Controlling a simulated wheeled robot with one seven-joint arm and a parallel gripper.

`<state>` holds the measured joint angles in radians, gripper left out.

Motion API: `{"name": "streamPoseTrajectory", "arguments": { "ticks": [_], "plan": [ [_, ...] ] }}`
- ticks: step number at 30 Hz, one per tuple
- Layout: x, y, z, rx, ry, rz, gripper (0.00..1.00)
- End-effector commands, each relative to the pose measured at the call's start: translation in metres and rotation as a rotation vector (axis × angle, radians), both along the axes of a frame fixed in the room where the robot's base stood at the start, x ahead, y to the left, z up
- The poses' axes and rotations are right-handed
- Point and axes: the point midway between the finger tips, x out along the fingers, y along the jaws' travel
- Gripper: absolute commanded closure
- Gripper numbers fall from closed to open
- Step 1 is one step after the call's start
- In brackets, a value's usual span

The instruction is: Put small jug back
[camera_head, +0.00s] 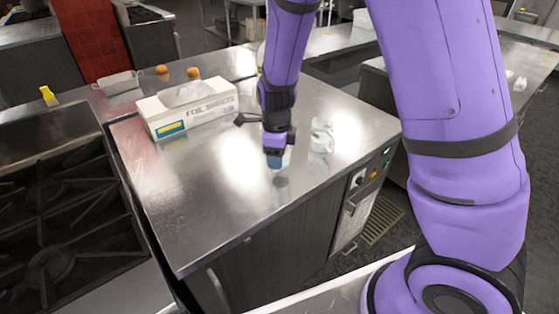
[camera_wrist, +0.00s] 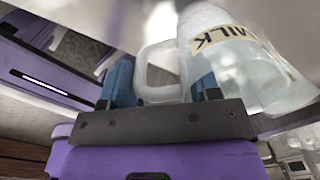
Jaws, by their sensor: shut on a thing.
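The small jug (camera_wrist: 240,60) is clear, with a pale label reading MILK, and it looks tilted in the wrist view. Its white handle (camera_wrist: 158,72) lies between the blue fingertips of my gripper (camera_wrist: 160,85), which is shut on it. In the head view my gripper (camera_head: 279,158) points down low over the steel counter (camera_head: 225,195).
A whitish, jug-like thing (camera_head: 321,135) stands on the counter just right of my gripper. A foil sheets box (camera_head: 188,108) is at the back left. A stove (camera_head: 50,215) lies at the left. The counter's front part is clear.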

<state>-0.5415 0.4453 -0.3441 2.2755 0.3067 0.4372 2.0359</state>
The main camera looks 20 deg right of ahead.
Motion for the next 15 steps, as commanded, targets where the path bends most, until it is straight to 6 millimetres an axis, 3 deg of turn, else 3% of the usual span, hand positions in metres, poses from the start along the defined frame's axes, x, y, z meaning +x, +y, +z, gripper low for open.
{"name": "streamPoseTrajectory", "arguments": {
  "ticks": [8,15],
  "plan": [
    [0.011,-0.012,-0.004,0.0,0.001,0.0,0.8],
    [0.011,-0.012,-0.031,-0.001,0.003,0.0,0.8]
  ]
}}
